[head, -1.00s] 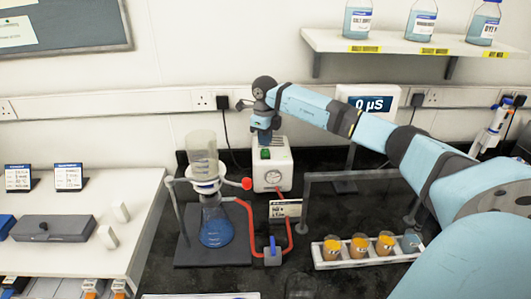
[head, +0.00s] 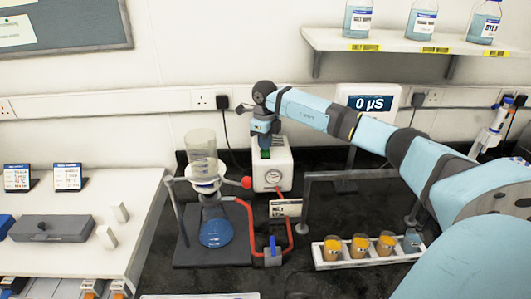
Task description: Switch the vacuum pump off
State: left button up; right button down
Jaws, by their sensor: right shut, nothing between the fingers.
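The vacuum pump (head: 283,174) is a white box with a round gauge on its front, standing at the back of the dark bench. A green switch (head: 265,154) shows on its upper left part. My right gripper (head: 264,147) points down directly above the switch, shut and empty, its tip at or just above it; I cannot tell whether they touch. A red hose (head: 241,205) runs from the filter flask (head: 215,229), which holds blue liquid, toward a blue valve (head: 272,251) and the pump. My left gripper is not in view.
A display reading 0 µS (head: 372,102) stands behind my right arm. Bottles stand on a wall shelf (head: 400,42). A white side bench (head: 125,235) lies left.

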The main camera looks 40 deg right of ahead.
jog(key=shift+s+f, duration=0.1)
jog(key=shift+f, duration=0.45)
jog(key=shift+r+p, duration=0.4)
jog(key=shift+r, duration=0.45)
jog(key=shift+r+p, duration=1.65)
jog(key=shift+r, duration=1.05)
jog(key=shift+f, duration=0.1)
